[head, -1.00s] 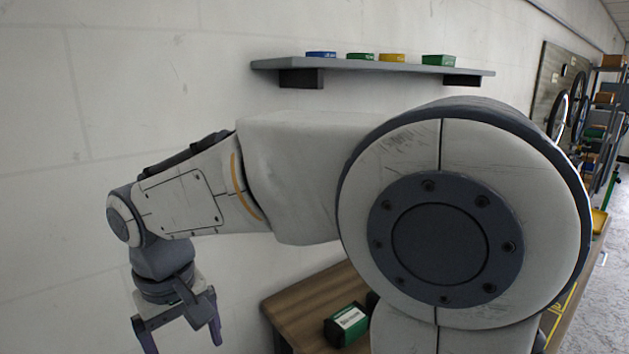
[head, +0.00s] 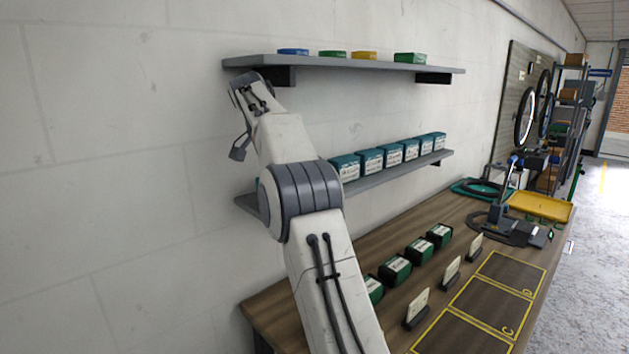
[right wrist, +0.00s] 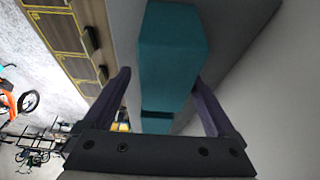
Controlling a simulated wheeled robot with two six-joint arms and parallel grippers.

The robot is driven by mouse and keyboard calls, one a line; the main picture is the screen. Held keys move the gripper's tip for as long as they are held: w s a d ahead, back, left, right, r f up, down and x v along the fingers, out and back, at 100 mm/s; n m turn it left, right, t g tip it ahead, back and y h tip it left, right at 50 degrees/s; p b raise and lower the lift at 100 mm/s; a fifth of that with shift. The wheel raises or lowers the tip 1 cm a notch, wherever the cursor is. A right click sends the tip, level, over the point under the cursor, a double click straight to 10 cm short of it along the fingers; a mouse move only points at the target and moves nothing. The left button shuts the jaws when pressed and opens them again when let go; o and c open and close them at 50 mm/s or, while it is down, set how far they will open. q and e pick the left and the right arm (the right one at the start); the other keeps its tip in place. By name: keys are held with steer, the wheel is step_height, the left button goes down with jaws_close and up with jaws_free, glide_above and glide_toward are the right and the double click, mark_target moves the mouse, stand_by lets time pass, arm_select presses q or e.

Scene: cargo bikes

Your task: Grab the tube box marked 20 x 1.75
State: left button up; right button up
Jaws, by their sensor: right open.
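Several teal boxes with white printed labels stand in a row on the middle wall shelf; one is the teal box (head: 371,161). The print is too small to read, so I cannot tell which is 20 x 1.75. My right arm rises in front of the shelf's near end in the head view and partly covers the nearest teal box (head: 346,168). In the right wrist view my right gripper (right wrist: 160,76) is open, with its fingers on either side of a teal box (right wrist: 172,60). Contact cannot be judged. My left gripper is out of view.
The middle shelf (head: 400,170) hangs below an upper shelf (head: 345,62) with blue, green and yellow boxes. Below is a wooden bench (head: 455,212) with green-black boxes (head: 395,269), small upright cards (head: 417,305) and yellow-outlined squares. A yellow tray (head: 540,206) lies farther back.

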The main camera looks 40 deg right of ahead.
steer(key=d, duration=0.1)
steer(key=d+p, duration=0.1)
steer(key=d, duration=0.3)
steer(key=shift+w+d+r+p, duration=0.1)
steer(key=shift+w+d+p, duration=0.05)
steer(key=shift+w+p, duration=0.2)
steer(key=d+p, duration=0.1)
steer(key=d, duration=0.1)
steer(key=d+p, duration=0.1)
steer(key=d, duration=0.1)
steer(key=shift+w+r+p, duration=0.15)
steer(key=shift+w+p, duration=0.05)
steer(key=shift+p, duration=0.1)
steer(key=shift+d+f+b, duration=0.3)
steer(key=shift+f+b, duration=0.05)
steer(key=shift+f, duration=0.45)
steer(key=shift+w, duration=0.1)
steer(key=shift+c, duration=0.3)
jaws_close()
